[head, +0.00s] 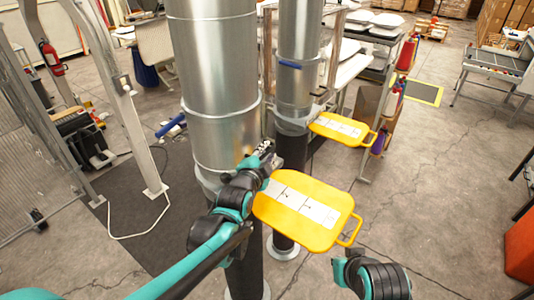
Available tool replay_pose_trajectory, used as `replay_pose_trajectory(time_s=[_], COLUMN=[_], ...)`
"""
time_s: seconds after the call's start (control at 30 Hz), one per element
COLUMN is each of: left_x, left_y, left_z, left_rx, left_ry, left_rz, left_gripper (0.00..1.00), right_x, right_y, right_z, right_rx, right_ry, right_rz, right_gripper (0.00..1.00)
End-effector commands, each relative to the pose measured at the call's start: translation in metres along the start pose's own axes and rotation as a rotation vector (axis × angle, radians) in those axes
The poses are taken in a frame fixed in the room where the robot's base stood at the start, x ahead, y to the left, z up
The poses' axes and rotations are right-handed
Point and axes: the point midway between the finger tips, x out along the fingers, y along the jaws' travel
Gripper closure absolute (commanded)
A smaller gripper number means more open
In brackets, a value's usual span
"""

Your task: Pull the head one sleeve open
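Two upright silver cylinders stand ahead of me: a wide near one (215,85) and a narrower far one (298,60). A yellow plate with a white label and a loop handle (325,240) sticks out at the near column. A second, similar yellow plate (352,138) is at the far column. I cannot tell which part is the head one sleeve. My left gripper (266,158) is beside the near column, just above the inner end of the near plate; its finger gap and any contact are unclear. My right gripper (342,268) is low, right of that plate's handle, partly shown.
A metal frame post (130,110) stands on the left, with a white cable on the floor. A red fire extinguisher (51,58) is behind it. A shelf rack (385,45) is behind the far column. A grey cart (495,68) stands at the far right.

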Motion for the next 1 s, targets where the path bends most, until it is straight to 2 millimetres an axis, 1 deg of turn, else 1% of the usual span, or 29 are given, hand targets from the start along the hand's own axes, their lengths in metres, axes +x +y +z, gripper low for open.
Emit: replay_pose_trajectory(time_s=[0.03, 0.07, 0.1, 0.33, 0.47, 0.57, 0.8, 1.0], left_x=[0.0, 0.0, 0.0, -0.001, -0.003, -0.007, -0.021, -0.031], left_y=[0.0, 0.0, 0.0, -0.001, -0.011, -0.028, -0.082, -0.122], left_z=[0.0, 0.0, 0.0, -0.001, -0.007, -0.017, -0.05, -0.075], left_rx=[0.0, 0.0, 0.0, 0.0, 0.0, 0.0, -0.001, -0.001], left_ry=[0.0, 0.0, 0.0, 0.0, 0.0, 0.001, 0.002, 0.002], left_rz=[0.0, 0.0, 0.0, 0.0, -0.001, -0.002, -0.004, -0.005], left_gripper=[0.9, 0.98, 1.0, 1.0, 1.0, 1.0, 1.0, 1.0], right_x=[0.0, 0.0, 0.0, -0.001, -0.008, -0.018, -0.053, -0.076], right_y=[0.0, 0.0, 0.0, 0.0, 0.0, 0.0, 0.0, 0.0], right_z=[0.0, 0.0, 0.0, -0.001, -0.006, -0.013, -0.038, -0.055], right_rx=[0.0, 0.0, 0.0, 0.0, 0.0, 0.0, 0.0, 0.0], right_ry=[0.0, 0.0, 0.0, 0.0, 0.0, 0.0, 0.0, 0.0], right_rz=[0.0, 0.0, 0.0, 0.0, 0.0, 0.0, 0.0, 0.0], right_gripper=[1.0, 1.0, 1.0, 1.0, 1.0, 1.0, 1.0, 1.0])
